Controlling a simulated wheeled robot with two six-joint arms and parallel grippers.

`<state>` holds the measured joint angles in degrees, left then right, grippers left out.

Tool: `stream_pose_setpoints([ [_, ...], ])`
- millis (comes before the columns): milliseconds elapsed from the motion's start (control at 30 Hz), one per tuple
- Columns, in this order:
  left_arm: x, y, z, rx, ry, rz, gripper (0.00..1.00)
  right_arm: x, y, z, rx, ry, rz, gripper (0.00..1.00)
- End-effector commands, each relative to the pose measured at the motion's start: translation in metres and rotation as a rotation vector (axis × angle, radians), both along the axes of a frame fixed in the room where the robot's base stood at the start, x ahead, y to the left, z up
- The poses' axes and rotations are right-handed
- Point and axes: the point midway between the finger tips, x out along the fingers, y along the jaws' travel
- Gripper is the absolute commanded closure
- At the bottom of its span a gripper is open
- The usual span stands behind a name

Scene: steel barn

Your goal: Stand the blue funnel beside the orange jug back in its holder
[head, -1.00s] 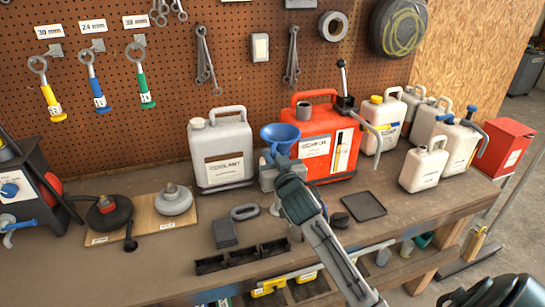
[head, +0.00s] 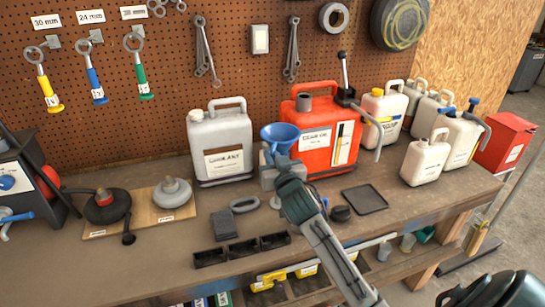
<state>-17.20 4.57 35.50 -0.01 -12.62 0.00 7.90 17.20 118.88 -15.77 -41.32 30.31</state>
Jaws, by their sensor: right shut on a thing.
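The blue funnel (head: 281,134) is upright, mouth up, in front of the left part of the orange jug (head: 322,112). My right gripper (head: 282,160) is shut on the funnel just below its cone and hides the lower part. A grey block (head: 267,178), which may be the holder, stands behind and below the funnel, partly covered by my gripper. I cannot tell whether the spout is inside it. My left gripper is not in view.
A white coolant jug (head: 220,150) stands left of the funnel. Several white jugs (head: 425,160) and a red box (head: 505,140) stand on the right. A black tray (head: 364,199), a black divided bin (head: 242,250) and a grey ring (head: 244,204) lie near the bench front.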

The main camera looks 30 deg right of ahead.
Motion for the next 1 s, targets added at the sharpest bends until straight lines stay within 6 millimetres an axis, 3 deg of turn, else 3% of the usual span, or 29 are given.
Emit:
stream_pose_setpoints([
  [367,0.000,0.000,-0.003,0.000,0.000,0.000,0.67,0.000,0.000,-0.004,0.000,-0.001,0.000,1.00],
  [400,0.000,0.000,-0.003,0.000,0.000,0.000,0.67,0.000,0.000,-0.004,0.000,-0.001,0.000,0.85],
  [500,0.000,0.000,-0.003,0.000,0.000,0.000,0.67,0.000,0.000,-0.004,0.000,0.000,0.000,0.66],
  [533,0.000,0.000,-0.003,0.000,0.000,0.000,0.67,0.000,0.000,-0.004,0.000,0.000,0.000,0.64],
  [833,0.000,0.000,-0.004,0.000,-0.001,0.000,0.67,-0.002,0.000,-0.005,0.000,0.001,0.000,0.64],
  [1000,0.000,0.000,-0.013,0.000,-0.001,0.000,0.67,-0.021,0.005,-0.007,-0.001,-0.001,0.001,0.64],
])
